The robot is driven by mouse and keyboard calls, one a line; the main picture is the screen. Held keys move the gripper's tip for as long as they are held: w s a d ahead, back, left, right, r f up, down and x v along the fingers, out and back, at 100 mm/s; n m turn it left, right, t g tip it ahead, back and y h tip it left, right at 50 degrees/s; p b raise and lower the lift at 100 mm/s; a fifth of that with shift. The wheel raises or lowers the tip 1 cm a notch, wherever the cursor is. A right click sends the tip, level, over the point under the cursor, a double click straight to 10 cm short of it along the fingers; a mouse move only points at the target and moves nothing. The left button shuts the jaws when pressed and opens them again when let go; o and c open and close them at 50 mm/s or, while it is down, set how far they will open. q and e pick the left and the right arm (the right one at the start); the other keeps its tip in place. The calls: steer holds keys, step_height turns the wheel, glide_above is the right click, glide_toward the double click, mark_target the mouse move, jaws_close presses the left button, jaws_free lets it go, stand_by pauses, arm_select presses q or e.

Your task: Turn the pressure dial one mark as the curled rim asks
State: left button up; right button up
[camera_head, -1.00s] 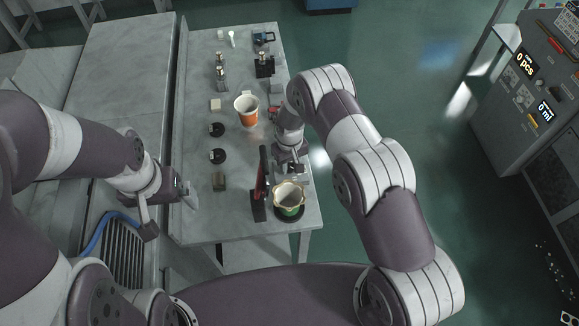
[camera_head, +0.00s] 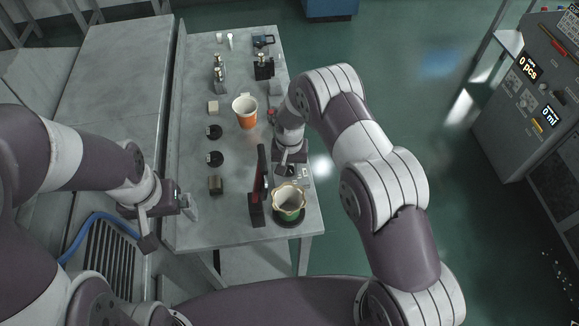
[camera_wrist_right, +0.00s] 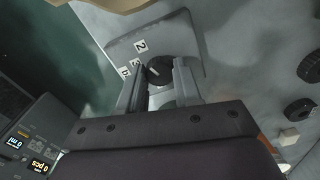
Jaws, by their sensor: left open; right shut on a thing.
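The black pressure dial (camera_wrist_right: 158,72) with a white pointer line sits on a grey plate (camera_wrist_right: 190,35) with white number tags beside it. One tag reads 2 (camera_wrist_right: 141,46); the others are partly hidden. My right gripper (camera_wrist_right: 160,77) is shut on the dial, one finger on each side. In the head view my right gripper (camera_head: 284,163) hides the dial on its grey plate (camera_head: 305,180). The cup with the curled, wavy tan rim (camera_head: 289,203) has a green lower part and stands on a black round base. My left gripper (camera_head: 190,206) is open and empty by the table's left edge.
A dark upright stand (camera_head: 258,190) is just left of the rimmed cup. A console with displays (camera_head: 530,85) is at the right.

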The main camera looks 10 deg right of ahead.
mark_target(289, 170)
steer(key=shift+w+r, duration=0.1)
steer(key=o, duration=0.9)
steer(key=shift+o, duration=0.7)
steer(key=shift+r, duration=0.4)
step_height(289, 170, up, 12)
steer(key=b, duration=0.3)
